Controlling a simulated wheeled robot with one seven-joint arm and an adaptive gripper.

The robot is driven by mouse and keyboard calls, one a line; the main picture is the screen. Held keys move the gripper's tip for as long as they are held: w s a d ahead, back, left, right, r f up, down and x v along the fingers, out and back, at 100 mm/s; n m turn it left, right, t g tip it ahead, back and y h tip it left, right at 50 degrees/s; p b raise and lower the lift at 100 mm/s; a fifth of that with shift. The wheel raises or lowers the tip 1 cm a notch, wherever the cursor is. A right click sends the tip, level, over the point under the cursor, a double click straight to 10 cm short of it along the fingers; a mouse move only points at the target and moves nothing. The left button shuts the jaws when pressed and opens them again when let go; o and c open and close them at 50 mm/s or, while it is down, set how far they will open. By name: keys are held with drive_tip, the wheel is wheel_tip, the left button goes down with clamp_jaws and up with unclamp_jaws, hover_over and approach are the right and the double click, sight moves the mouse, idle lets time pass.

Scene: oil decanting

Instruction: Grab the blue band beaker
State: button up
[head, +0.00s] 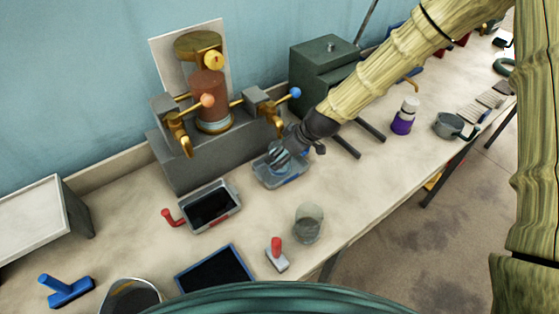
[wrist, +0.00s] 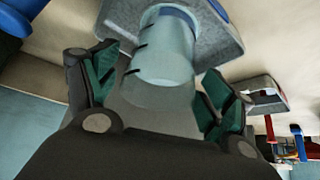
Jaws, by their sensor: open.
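The blue band beaker (wrist: 165,62) is clear, with black marks on its wall and a blue band around its far end in the wrist view. It stands in a grey tray (wrist: 225,40), which also shows below the tap in the head view (head: 290,181). In the head view the beaker (head: 278,154) is partly hidden by my gripper (head: 289,146). My gripper (wrist: 158,98) is open. Its green-padded fingers are on either side of the beaker's near end, with some gap visible, and I cannot tell if either touches.
A second clear beaker (head: 308,223) stands nearer the bench front. A black-filled tray with a red handle (head: 211,206), a red-handled block (head: 277,255) and a blue-rimmed tray (head: 216,272) are close by. The tap fixture (head: 213,100) and green box (head: 323,72) stand behind.

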clamp_jaws()
idle(0.3)
drive_tip(key=shift+r, duration=0.3)
